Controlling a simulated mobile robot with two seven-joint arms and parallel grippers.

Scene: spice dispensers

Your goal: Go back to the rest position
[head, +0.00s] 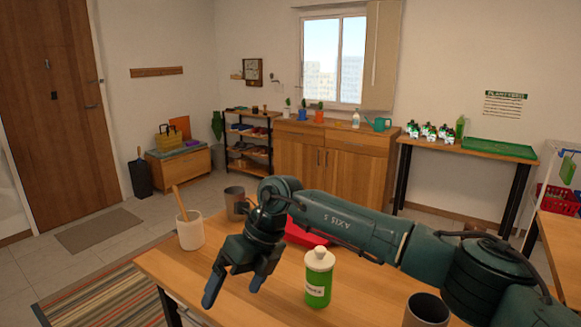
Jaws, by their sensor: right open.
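My right arm comes in from the right and reaches across the wooden table (200,271). My right gripper (234,287) hangs over the table's front left part with its fingers pointing down. Its fingers are apart and nothing is between them. A green spice dispenser (318,290) with a white lid stands upright on the table, to the right of the gripper and apart from it. My left gripper is not in view.
A white cup (190,235) with a wooden stick and a dark cup (233,203) stand at the table's left. A red object (303,236) lies partly hidden behind my arm. Another dark cup (427,312) stands at the front right.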

